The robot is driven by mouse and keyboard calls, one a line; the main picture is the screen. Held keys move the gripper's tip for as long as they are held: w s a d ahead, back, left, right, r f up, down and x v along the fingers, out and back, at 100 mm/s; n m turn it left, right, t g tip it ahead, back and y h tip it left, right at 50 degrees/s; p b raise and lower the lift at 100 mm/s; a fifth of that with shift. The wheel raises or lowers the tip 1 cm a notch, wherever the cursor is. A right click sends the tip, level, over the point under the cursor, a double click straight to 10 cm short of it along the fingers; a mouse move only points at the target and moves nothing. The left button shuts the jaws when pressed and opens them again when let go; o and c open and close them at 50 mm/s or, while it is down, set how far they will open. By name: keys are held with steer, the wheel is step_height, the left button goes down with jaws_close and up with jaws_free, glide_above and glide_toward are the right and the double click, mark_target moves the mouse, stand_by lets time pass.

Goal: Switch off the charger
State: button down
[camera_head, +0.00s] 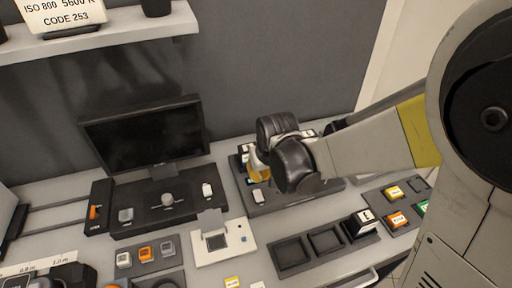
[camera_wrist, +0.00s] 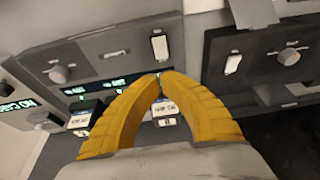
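The charger seems to be the dark panelled unit (camera_head: 315,194) at the back right of the desk. In the wrist view the charger (camera_wrist: 100,55) has a knob (camera_wrist: 60,73), lit green displays and batteries with white labels (camera_wrist: 166,106). A white rocker switch (camera_wrist: 160,45) stands on it; it also shows in the head view (camera_head: 258,197). Which way it is set I cannot tell. My gripper (camera_wrist: 160,77) is over the charger, yellow fingertips together, with nothing seen between them. In the picture the tips lie just below the switch, seemingly apart from it. My gripper and wrist hide part of the charger.
A console (camera_head: 150,219) left of the charger carries a knob (camera_head: 167,200) and another white switch (camera_head: 207,190). A monitor (camera_head: 145,136) stands behind. In front are a white plate (camera_head: 226,256), a dark slotted tray (camera_head: 293,252) and a panel of coloured buttons (camera_head: 374,197).

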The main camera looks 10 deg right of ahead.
mark_target(258, 190)
steer(key=b+x, duration=0.2)
steer(key=x, duration=0.5)
steer(key=shift+s+d+f, duration=0.1)
steer(key=shift+s, duration=0.1)
steer(key=shift+f+b, duration=0.3)
steer(key=shift+f, duration=0.5)
steer(key=shift+w+f+b, duration=0.15)
steer(key=shift+f+b, duration=0.45)
steer(key=shift+b, duration=0.05)
steer(key=shift+r, duration=0.1)
steer(key=shift+s+d+r+p, duration=0.1)
steer(key=shift+s+r+p, duration=0.25)
steer(key=shift+s, duration=0.3)
